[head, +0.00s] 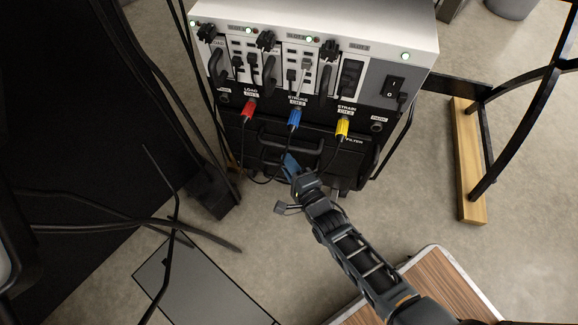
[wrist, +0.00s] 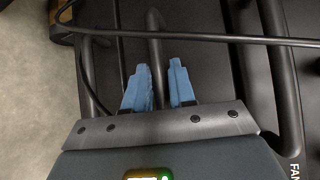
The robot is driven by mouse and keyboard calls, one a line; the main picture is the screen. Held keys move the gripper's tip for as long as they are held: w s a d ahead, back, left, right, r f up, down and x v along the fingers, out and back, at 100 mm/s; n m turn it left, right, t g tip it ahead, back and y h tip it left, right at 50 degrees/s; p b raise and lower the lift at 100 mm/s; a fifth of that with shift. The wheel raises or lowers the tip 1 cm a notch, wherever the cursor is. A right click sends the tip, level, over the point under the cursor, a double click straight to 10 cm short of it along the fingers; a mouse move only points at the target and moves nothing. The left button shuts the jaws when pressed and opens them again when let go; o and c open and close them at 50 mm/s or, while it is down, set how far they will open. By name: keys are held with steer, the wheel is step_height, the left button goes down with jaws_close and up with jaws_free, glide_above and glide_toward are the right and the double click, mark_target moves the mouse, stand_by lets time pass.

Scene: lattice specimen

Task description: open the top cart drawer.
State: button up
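The black cart drawers are in the head view, below the instrument box, with a dark bar handle (head: 291,150) on the upper front. My gripper (head: 290,163) has blue fingers and is at the drawer fronts, just below that handle. In the wrist view, my gripper (wrist: 160,66) has its two blue fingers apart, on either side of a dark bar (wrist: 155,45). A gap shows between the bar and the right finger; the left finger is close to it, and I cannot tell whether they touch. The drawer fronts look closed. My arm hides part of the lower cart.
The white instrument box (head: 370,30) sits on top, with red (head: 248,110), blue (head: 295,119) and yellow (head: 342,128) plugs whose cables hang before the drawers. A thin cable (wrist: 225,38) crosses above the fingertips.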

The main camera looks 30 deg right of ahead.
jaws_close()
steer(key=shift+a, duration=0.1)
stand_by(0.5)
steer(key=s+a, duration=1.1)
steer(key=a, duration=0.1)
steer(key=shift+s+b, duration=0.25)
steer(key=shift+b, duration=0.1)
jaws_free()
steer(key=s+r+p, duration=0.1)
steer(key=s+p, duration=0.1)
steer(key=s, duration=0.5)
steer(key=shift+s+a, duration=0.25)
steer(key=shift+s, duration=0.1)
